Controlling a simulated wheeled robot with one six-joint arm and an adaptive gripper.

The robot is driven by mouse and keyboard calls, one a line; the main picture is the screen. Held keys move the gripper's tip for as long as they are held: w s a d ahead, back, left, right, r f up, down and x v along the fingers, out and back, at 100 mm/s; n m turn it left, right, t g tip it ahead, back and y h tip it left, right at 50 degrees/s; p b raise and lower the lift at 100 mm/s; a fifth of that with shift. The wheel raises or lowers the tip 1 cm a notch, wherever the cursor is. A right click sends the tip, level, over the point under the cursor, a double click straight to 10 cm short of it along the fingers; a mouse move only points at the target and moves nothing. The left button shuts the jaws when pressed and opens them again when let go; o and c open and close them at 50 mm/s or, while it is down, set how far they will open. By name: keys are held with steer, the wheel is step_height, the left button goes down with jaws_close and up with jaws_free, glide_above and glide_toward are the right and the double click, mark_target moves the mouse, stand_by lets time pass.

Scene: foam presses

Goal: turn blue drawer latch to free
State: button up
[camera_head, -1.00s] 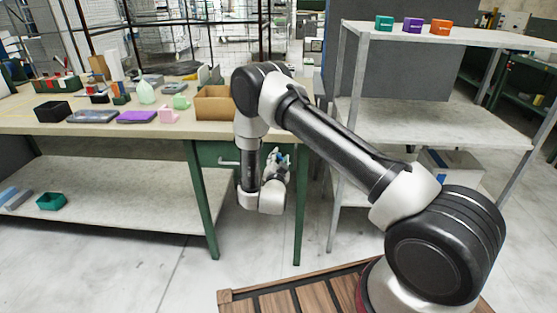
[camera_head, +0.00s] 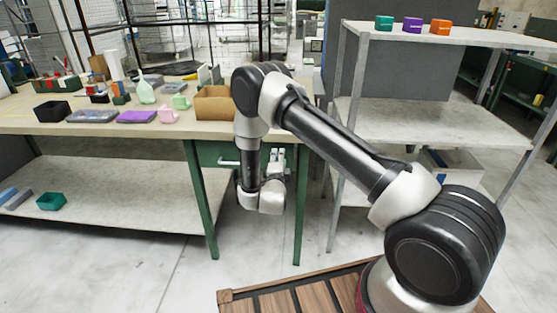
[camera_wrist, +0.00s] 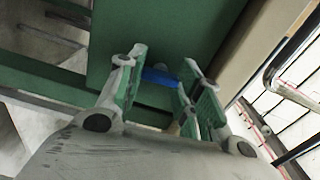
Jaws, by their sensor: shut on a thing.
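The blue drawer latch (camera_wrist: 160,76) shows in the wrist view on the green drawer front (camera_wrist: 165,30). My gripper (camera_wrist: 165,80) is at the latch, with one finger on each side, shut on it. The fingers hide the ends of the latch, so its exact angle is hard to tell. In the head view my gripper (camera_head: 277,160) is in front of the green drawer (camera_head: 228,153) under the bench, to the right of the drawer's pale handle (camera_head: 229,162). The latch is hidden there.
The bench top (camera_head: 60,128) carries a cardboard box (camera_head: 214,104), a purple tray (camera_head: 136,117) and several small items. A grey shelf rack (camera_head: 430,115) stands to the right, with three small coloured boxes on top. A green bench leg (camera_head: 301,210) is close to my wrist.

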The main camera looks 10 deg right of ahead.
steer(key=shift+m, duration=0.6)
steer(key=o, duration=1)
steer(key=shift+o, duration=0.2)
steer(key=v, duration=1.2)
